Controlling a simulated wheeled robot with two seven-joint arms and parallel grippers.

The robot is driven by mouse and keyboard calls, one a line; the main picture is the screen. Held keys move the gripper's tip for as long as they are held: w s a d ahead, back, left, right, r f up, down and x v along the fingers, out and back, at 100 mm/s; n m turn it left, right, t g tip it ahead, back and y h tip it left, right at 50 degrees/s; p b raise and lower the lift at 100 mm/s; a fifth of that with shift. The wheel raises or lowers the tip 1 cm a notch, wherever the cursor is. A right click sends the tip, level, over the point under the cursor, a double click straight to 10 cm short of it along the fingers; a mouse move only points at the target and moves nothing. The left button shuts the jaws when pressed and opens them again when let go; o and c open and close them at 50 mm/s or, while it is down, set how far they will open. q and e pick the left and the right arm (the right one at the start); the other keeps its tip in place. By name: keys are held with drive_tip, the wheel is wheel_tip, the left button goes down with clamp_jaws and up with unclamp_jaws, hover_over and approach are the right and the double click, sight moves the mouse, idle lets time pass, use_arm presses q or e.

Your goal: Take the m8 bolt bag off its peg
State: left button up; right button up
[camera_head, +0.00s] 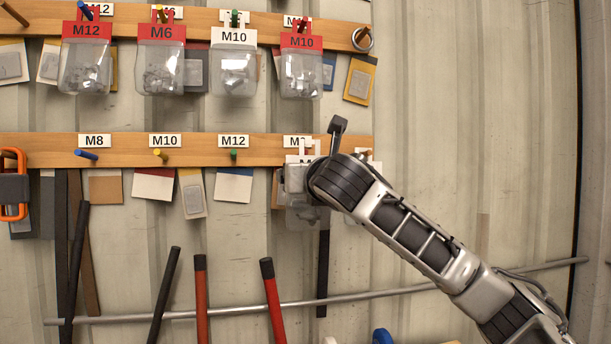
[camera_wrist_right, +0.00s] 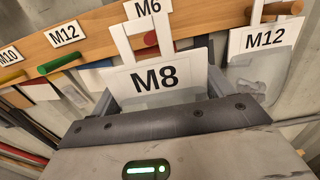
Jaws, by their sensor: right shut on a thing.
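The M8 bolt bag (camera_wrist_right: 155,78) is a clear bag with a white header card and a white hanger loop on top. My right gripper (camera_wrist_right: 162,98) is shut on it, with a dark finger at each side below the card. A red peg (camera_wrist_right: 151,39) shows through the opening of the hanger loop, so the loop appears to be around the peg still. In the head view the bag (camera_head: 296,178) is at the right of the lower rail, largely hidden by my right wrist. My left gripper is not in view.
An M12 bag (camera_wrist_right: 262,65) hangs close to the right. A green peg (camera_wrist_right: 60,62) to the left is empty. The lower wooden rail (camera_head: 200,158) has several bare pegs. Several bags hang on the upper rail (camera_head: 340,38). Bar handles (camera_head: 272,300) stand below.

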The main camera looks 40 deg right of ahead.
drive_tip(key=shift+v, duration=1.65)
